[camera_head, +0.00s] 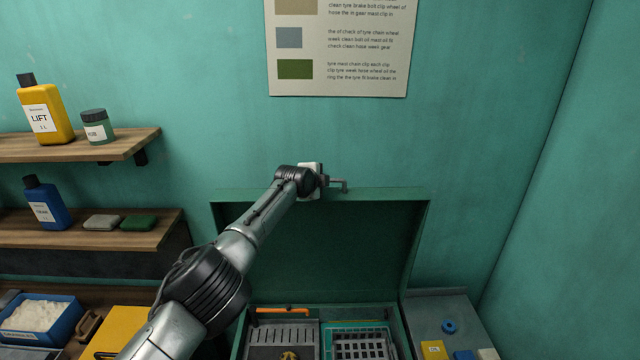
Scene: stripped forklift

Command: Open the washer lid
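The washer is a green box whose rim (402,325) shows at the bottom centre. Its lid (365,245) stands raised, nearly upright, against the teal wall, with its inner face toward me. Inside the box are a slotted metal tray (283,335) and a dark grid basket (362,347). My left arm reaches up across the lid's left part. My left gripper (338,185) is at the lid's top edge, near its middle. Its fingers are small here, and I cannot tell whether they are shut or touch the lid. My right gripper is not in view.
A blue bin (62,327) stands at lower left. A grey surface (440,308) with small items lies right of the washer. A poster (340,85) hangs above.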

